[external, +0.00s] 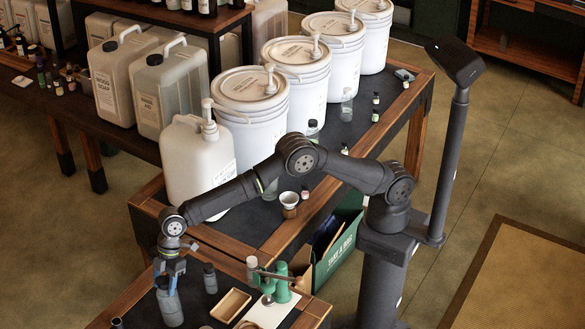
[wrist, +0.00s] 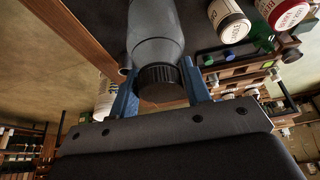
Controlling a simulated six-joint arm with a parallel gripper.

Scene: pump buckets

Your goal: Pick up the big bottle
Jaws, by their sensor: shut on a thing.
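The big bottle (external: 170,308), clear grey with a dark cap, stands upright at the lower left of the external view, above the near table's dark top. My gripper (external: 169,280) comes down from above with its blue fingers on either side of the bottle's upper part, shut on it. In the wrist view the bottle (wrist: 155,38) and its ribbed black cap (wrist: 162,83) lie between the blue fingers. I cannot tell whether its base touches the table. A smaller capped bottle (external: 210,279) stands just right of it.
A wooden tray (external: 231,305), a white board (external: 268,309) and green items (external: 282,282) are to the right on the near table. A white pump jug (external: 197,165) and several white buckets (external: 253,110) line the table behind. A green bin (external: 334,250) is below.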

